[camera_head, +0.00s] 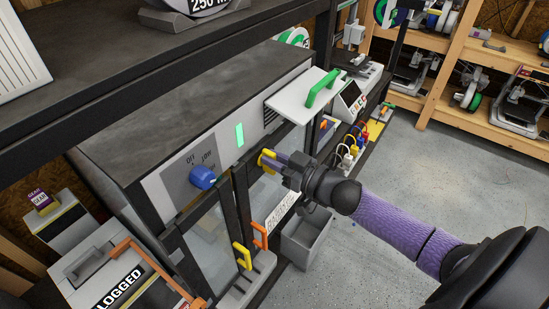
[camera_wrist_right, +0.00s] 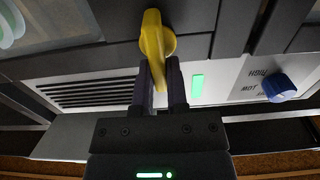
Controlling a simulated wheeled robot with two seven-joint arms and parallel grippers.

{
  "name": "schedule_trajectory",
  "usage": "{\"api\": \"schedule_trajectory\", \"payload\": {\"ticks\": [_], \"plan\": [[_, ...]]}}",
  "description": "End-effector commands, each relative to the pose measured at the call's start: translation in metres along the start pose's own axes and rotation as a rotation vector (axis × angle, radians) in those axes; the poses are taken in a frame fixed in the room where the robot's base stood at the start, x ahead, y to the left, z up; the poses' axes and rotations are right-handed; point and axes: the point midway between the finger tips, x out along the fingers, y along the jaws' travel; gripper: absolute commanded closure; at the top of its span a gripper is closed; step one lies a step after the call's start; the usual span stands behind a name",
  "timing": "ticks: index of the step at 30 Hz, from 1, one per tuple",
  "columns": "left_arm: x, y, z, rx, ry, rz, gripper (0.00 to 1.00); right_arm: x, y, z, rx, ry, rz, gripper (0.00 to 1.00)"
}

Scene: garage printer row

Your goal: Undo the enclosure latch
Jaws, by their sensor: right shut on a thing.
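The yellow enclosure latch (camera_head: 266,161) sits at the top of the dark door frame, on the front of the grey-topped enclosure (camera_head: 180,95). My right gripper (camera_head: 274,159) reaches it from the right and is shut on it. In the right wrist view the latch (camera_wrist_right: 156,40) has a round hub, and its lever runs down between the two dark fingers (camera_wrist_right: 161,88). The lever's lower end lies between the fingers. The glazed doors (camera_head: 210,245) below look closed. My left gripper is in neither view.
A blue knob (camera_head: 202,178) and a lit green strip (camera_head: 239,135) are on the panel left of the latch. Yellow (camera_head: 243,257) and orange (camera_head: 260,236) handles stick out lower down. A white flap with a green handle (camera_head: 320,88) juts out above. A grey bin (camera_head: 305,242) stands below; open floor lies right.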

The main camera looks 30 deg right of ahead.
Motion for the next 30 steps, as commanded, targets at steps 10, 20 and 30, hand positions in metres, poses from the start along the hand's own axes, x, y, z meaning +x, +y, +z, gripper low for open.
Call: {"api": "schedule_trajectory", "payload": {"ticks": [10,20,30], "plan": [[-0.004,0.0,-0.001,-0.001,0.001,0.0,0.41,0.0,-0.002,-0.001,-0.121,0.0,0.001,1.0],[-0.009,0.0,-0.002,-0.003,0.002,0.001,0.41,0.0,-0.006,0.001,-0.416,-0.001,0.001,1.0],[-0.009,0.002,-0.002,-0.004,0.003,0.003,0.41,0.0,-0.011,0.005,-0.74,0.0,0.001,1.0]]}}
